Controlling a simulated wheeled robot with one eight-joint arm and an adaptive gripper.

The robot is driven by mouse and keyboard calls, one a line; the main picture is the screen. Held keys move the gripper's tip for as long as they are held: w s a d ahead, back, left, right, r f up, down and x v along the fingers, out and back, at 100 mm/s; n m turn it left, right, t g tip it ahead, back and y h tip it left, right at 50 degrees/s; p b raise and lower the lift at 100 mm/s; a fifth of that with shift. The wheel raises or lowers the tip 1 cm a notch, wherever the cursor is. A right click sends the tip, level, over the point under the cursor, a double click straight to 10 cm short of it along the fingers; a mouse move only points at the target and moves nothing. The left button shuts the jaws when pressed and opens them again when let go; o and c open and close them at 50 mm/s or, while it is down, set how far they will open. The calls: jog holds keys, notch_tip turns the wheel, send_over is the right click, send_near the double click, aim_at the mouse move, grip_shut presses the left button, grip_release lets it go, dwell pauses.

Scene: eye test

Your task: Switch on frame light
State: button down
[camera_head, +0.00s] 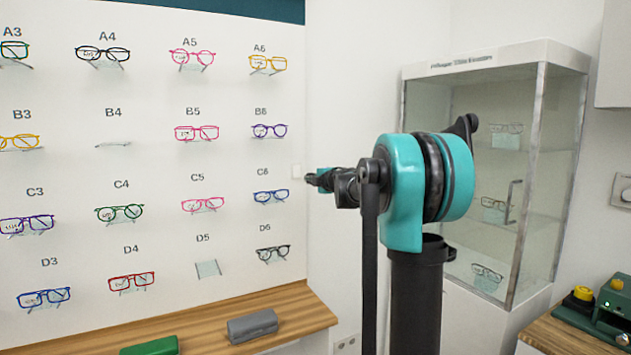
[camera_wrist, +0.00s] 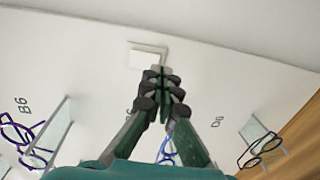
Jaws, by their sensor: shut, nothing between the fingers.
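A small white switch plate (camera_head: 296,171) is on the white wall at the right edge of the glasses display. In the wrist view the switch (camera_wrist: 147,56) is a pale square just beyond my fingertips, with its lower right corner close to them. My gripper (camera_head: 313,180) reaches left toward the wall, with its tips just right of the switch in the head view. In the wrist view my gripper (camera_wrist: 161,76) is shut and empty, fingers together. I cannot tell whether the tips touch the plate or wall. No lit frame light is clearly visible.
Blue glasses (camera_head: 271,197) at C6 and purple glasses (camera_head: 269,131) at B6 hang close to my gripper. A wooden shelf (camera_head: 305,319) below holds a grey case (camera_head: 253,325) and a green case (camera_head: 150,346). A glass cabinet (camera_head: 545,150) stands at right.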

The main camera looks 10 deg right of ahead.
aim_at(299, 178)
jog(key=shift+x, duration=2.6)
jog(key=shift+w+a+f, duration=0.1)
jog(key=shift+w+f, duration=0.1)
jog(key=shift+w, duration=0.2)
jog(key=shift+s, duration=0.1)
jog(key=shift+s+f, duration=0.1)
jog(key=shift+s, duration=0.2)
jog(key=f+v, duration=0.3)
jog(key=v, duration=1)
jog(key=shift+s, duration=0.1)
